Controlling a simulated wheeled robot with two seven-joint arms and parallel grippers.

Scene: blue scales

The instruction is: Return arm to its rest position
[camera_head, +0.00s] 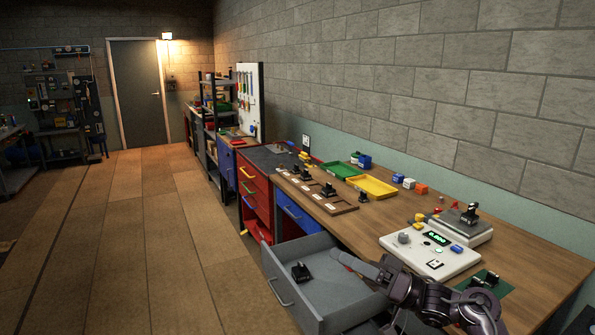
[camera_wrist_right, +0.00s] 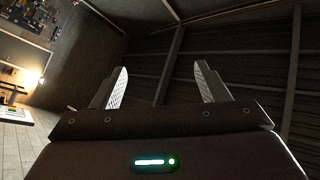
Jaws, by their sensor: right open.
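My right arm (camera_head: 440,298) reaches in from the bottom right in the head view, in front of the workbench and over the open grey drawer. My right gripper (camera_head: 352,262) is above the drawer's right side. In the right wrist view its two fingers (camera_wrist_right: 161,82) stand wide apart with nothing between them, and dark ceiling beams lie beyond. My left gripper is not in the head view.
The open grey drawer (camera_head: 329,292) juts from the workbench (camera_head: 340,223) and holds a black object (camera_head: 301,272). A white scale (camera_head: 430,257) with a green display stands near the arm. Yellow (camera_head: 371,187) and green trays are farther back. The floor at left is clear.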

